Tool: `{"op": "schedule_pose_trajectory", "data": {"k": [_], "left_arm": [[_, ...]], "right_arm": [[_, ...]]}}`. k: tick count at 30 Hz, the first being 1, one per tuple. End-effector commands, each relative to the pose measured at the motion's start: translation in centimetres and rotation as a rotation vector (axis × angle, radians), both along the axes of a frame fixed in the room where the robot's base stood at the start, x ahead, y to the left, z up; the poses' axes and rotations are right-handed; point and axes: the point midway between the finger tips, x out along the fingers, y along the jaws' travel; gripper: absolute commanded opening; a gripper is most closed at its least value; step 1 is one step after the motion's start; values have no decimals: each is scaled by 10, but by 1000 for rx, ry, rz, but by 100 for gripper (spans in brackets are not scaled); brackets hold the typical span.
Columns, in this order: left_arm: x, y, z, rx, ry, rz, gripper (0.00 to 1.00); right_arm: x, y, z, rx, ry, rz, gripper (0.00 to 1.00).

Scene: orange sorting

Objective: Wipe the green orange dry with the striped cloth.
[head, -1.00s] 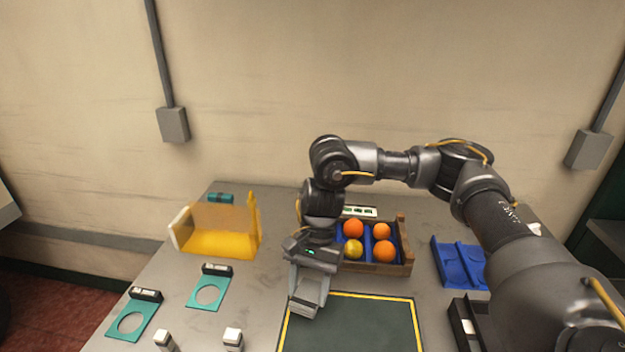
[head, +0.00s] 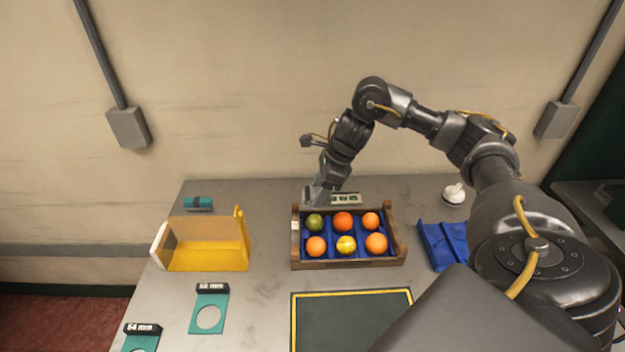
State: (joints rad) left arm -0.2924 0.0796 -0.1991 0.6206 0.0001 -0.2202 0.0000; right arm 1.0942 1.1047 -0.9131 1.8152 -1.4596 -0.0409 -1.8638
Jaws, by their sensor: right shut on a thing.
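The green orange (head: 315,222) sits in the back left compartment of the wooden crate (head: 350,264). My right gripper (head: 318,197) is just above and behind it, at the crate's back left edge, pointing down. It is shut on a small pale grey piece, which I take for the striped cloth; no stripes can be made out. I cannot tell whether it touches the orange. No other cloth is in view. My left gripper is out of view.
Several other oranges, one yellowish (head: 346,245), fill the crate. A yellow bin (head: 207,257) stands left, a blue tray (head: 443,244) right, a green mat (head: 350,322) in front. Teal ring gauges (head: 209,314) lie front left. A white object (head: 454,194) stands at the back right.

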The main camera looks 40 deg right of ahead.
Motion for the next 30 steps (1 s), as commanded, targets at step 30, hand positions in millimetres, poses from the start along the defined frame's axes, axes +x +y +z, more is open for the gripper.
{"op": "schedule_pose_trajectory", "data": {"k": [30], "left_arm": [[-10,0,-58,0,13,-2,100]], "right_arm": [[1,1,-61,1,1,3,27]]}}
